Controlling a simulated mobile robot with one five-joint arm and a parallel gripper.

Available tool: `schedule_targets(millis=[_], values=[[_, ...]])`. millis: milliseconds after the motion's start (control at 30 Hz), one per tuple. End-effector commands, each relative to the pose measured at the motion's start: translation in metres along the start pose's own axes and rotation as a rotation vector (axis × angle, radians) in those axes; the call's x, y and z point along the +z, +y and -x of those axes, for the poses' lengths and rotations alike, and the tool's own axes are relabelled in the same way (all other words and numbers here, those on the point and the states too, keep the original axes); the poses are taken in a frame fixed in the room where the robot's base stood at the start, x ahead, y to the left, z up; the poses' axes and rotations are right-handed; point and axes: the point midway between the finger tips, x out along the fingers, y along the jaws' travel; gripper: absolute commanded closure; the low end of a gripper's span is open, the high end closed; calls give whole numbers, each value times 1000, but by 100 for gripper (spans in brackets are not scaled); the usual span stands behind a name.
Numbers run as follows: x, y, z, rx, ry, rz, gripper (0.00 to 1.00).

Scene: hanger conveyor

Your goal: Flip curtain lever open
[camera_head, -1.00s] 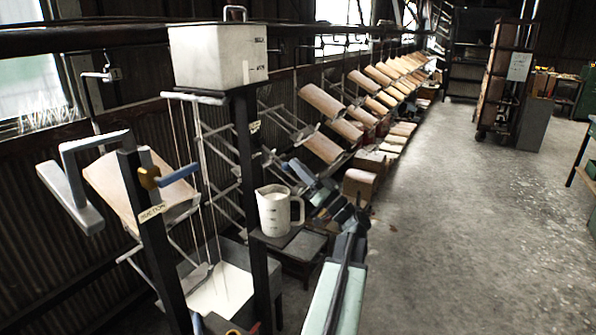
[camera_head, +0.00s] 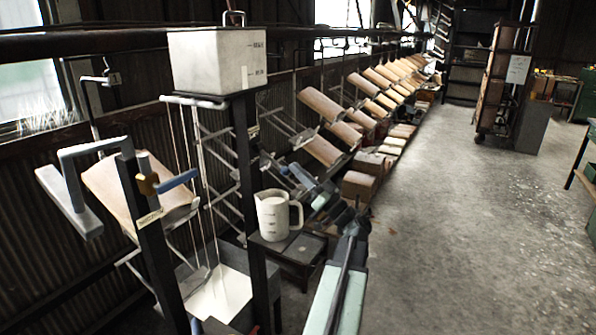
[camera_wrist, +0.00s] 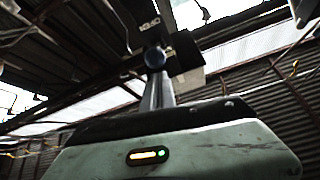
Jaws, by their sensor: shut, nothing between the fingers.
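A lever with a blue grip (camera_head: 176,181) and a brass-coloured hub sits on a black post at the left. It points right and slightly up. A small label (camera_head: 150,218) below it is too blurred to read, so I cannot tell if this is the curtain lever. In the wrist view a blue round knob (camera_wrist: 155,57) shows on a grey shaft, near a dark plate with an inverted label (camera_wrist: 150,24) that seems to read OPEN. My gripper (camera_head: 355,205) is shut and empty at the dark end of my arm, right of the jug and apart from the blue-grip lever.
A white tank (camera_head: 216,58) stands on a black frame above a trough (camera_head: 222,295). A white jug (camera_head: 273,216) stands on a dark stand. Hanging boards (camera_head: 322,105) line the left wall. The floor (camera_head: 470,230) at the right is clear up to a tall rack (camera_head: 505,80).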

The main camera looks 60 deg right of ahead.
Motion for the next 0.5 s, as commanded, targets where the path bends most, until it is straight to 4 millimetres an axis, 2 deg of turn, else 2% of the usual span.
schedule_targets(millis=[33,133,167,200,500], values=[[-12,-1,-3,2,6,0,100],[-29,-1,-3,3,17,-1,100],[-27,0,2,3,20,-1,100],[-14,3,16,5,20,0,100],[18,7,69,4,22,-2,100]])
